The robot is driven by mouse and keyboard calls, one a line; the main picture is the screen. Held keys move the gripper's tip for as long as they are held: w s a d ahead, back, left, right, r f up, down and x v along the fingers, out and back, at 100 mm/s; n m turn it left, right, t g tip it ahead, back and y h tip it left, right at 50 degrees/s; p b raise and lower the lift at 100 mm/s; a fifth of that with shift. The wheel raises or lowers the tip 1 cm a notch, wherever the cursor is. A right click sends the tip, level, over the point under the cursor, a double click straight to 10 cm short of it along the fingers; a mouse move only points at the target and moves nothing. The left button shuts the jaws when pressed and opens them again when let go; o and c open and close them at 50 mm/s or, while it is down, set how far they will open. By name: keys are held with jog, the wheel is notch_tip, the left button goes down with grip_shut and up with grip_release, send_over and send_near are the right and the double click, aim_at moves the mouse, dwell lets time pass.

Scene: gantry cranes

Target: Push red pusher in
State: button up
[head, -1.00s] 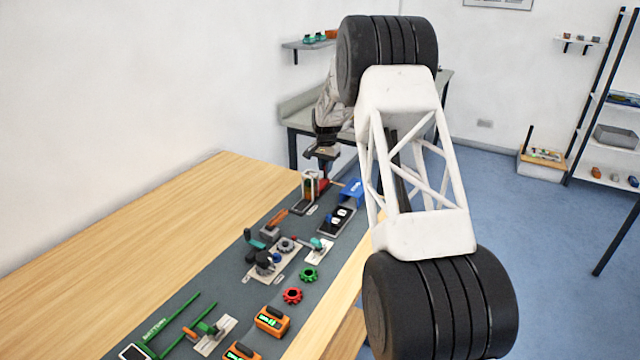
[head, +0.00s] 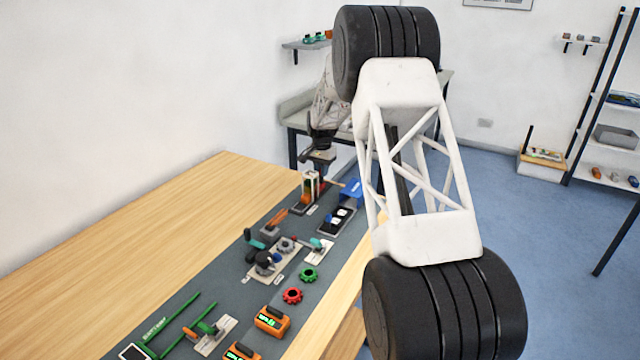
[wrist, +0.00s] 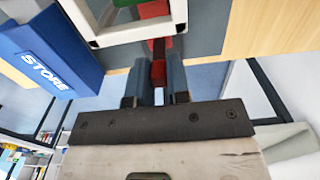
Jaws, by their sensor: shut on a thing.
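The red pusher (wrist: 158,72) shows in the wrist view as a red end on a dark rod, between my two fingers. My gripper (wrist: 159,80) is shut on it, at the edge of a white frame (wrist: 97,43). Inside the frame a red block and a green piece show in part. In the head view the upright frame (head: 311,184) stands at the far end of the grey mat, and my gripper (head: 322,162) is just behind it. The pusher's grip is too small to make out there.
A blue STORE box (wrist: 50,55) stands beside the frame; it also shows in the head view (head: 351,190). The wooden table's left side is clear.

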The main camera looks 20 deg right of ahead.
jog(key=shift+s+a, duration=0.8)
jog(key=shift+a, duration=0.05)
jog(key=o, duration=0.8)
jog(key=shift+r, duration=0.2)
notch_tip(320, 180, up, 7)
jog(key=shift+f, duration=0.2)
dwell(0.4)
